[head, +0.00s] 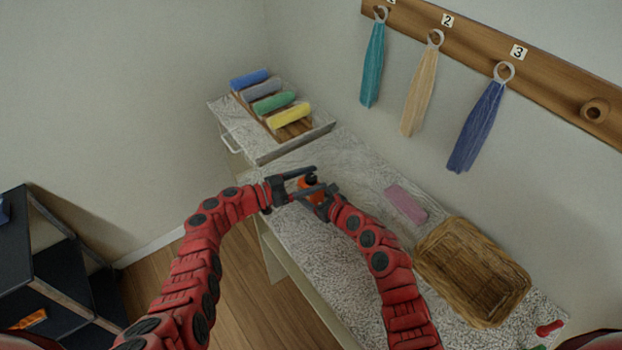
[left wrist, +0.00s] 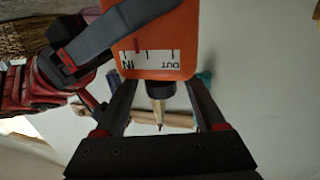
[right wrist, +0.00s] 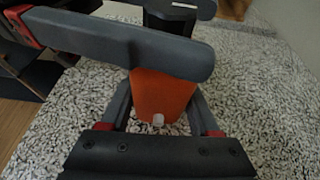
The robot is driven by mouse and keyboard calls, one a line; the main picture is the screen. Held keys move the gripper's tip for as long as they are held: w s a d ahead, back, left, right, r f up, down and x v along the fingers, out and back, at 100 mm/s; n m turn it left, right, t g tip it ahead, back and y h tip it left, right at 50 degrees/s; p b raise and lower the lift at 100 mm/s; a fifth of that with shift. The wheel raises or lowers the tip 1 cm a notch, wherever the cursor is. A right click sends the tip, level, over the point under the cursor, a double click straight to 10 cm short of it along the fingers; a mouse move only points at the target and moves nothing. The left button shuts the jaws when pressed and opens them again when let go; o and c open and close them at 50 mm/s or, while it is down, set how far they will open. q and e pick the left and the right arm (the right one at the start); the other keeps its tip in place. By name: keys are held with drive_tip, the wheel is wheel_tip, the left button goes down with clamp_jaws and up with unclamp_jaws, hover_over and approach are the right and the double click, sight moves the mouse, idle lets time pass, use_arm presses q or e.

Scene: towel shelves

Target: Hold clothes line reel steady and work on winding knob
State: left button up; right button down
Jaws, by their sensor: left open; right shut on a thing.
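The orange clothes line reel (head: 309,184) is held above the speckled counter. In the left wrist view, its orange body (left wrist: 160,30) carries a white label marked IN and OUT with a red line. A black winding knob (left wrist: 161,88) sticks out from the body; it also shows in the right wrist view (right wrist: 170,14). My left gripper (head: 316,180) is open, its fingers on either side of the knob without closing on it. My right gripper (head: 320,195) is shut on the reel body, which shows between its fingers in the right wrist view (right wrist: 160,95).
A wicker basket (head: 424,258) and a pink cloth (head: 405,204) lie on the counter (head: 345,275) to the right. Several rolled towels sit on a wooden tray (head: 291,131) at the back. Teal, beige and blue towels hang from a wall rail (head: 555,88). A dark shelf (head: 60,255) stands left.

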sight(314, 175)
use_arm(q)
drive_tip(key=v, duration=1.2)
drive_tip(key=d+f+n+t+y, duration=0.1)
drive_tip(key=n, duration=0.1)
drive_tip(key=w+d+f+n+t+y, duration=0.1)
drive_tip(key=n+t, duration=0.1)
drive_tip(key=w+d+f+n+t+y, duration=0.1)
drive_tip(key=n+t+y, duration=0.1)
drive_tip(key=shift+f+n, duration=0.1)
drive_tip(key=shift+n, duration=0.2)
drive_tip(key=shift+s+d+n+t+y, duration=0.2)
drive_tip(key=shift+s+d+t+y, duration=0.25)
drive_tip(key=shift+d+y, duration=0.1)
drive_tip(key=shift+s+d+n+t+y, duration=0.2)
drive_tip(key=shift+s+d+t+y, duration=0.1)
drive_tip(key=shift+d+t+y, duration=0.2)
drive_tip(key=shift+t+y, duration=0.65)
drive_tip(key=s+r, duration=0.1)
drive_tip(key=s+d+r, duration=0.1)
drive_tip(key=s, duration=0.1)
drive_tip(key=shift+d+r, duration=0.25)
drive_tip(key=shift+s+r, duration=0.2)
drive_tip(key=shift+r, duration=0.05)
drive_tip(key=shift+t, duration=0.3)
drive_tip(key=x, duration=1.2)
drive_tip(key=shift+a, duration=0.1)
